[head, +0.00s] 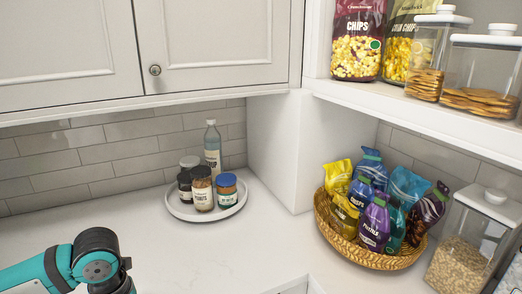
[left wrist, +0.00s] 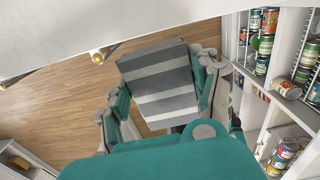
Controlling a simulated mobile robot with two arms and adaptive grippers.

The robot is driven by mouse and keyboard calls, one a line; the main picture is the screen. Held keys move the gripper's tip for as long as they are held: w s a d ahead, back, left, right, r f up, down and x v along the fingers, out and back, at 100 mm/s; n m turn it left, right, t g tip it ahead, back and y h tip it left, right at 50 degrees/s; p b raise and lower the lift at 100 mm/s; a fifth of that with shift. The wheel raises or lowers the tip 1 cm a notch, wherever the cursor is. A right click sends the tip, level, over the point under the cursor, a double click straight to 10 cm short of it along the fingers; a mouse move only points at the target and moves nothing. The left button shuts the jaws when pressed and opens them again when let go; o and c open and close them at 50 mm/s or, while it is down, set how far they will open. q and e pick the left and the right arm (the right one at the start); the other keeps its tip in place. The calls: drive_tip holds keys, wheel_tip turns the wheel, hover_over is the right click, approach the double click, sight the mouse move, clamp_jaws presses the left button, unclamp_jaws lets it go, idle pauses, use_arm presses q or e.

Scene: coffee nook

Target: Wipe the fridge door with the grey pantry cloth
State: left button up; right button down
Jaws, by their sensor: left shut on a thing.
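The grey cloth (left wrist: 158,80) shows in the left wrist view as a folded block with light and dark grey stripes. My left gripper (left wrist: 166,88) is shut on it, with a finger at either side. In the head view only a teal and black part of my left arm shows at the lower left. My right gripper is in neither view. I cannot identify the fridge door in these frames.
In the left wrist view, a white surface (left wrist: 60,30) with brass knobs crosses the top left. Shelves of cans (left wrist: 264,45) stand at the right. In the head view, a round tray (head: 206,213) of jars and a snack basket (head: 365,256) sit on the counter.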

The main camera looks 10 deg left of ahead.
use_arm(q)
drive_tip(key=m, duration=0.2)
drive_tip(key=d+m, duration=0.1)
drive_tip(key=m, duration=0.2)
drive_tip(key=shift+d+m, duration=0.25)
drive_tip(key=shift+m, duration=0.05)
drive_tip(key=m, duration=0.2)
drive_tip(key=d+m, duration=0.1)
drive_tip(key=m, duration=0.1)
drive_tip(key=shift+d+r+m, duration=0.1)
drive_tip(key=shift+m, duration=0.2)
drive_tip(key=d+m, duration=0.3)
drive_tip(key=m, duration=1.3)
drive_tip(key=d+r+m, duration=0.1)
drive_tip(key=d+m, duration=0.3)
drive_tip(key=m, duration=1.2)
drive_tip(key=shift+s+d+m, duration=0.15)
drive_tip(key=shift+s+m, duration=0.15)
drive_tip(key=shift+s, duration=0.1)
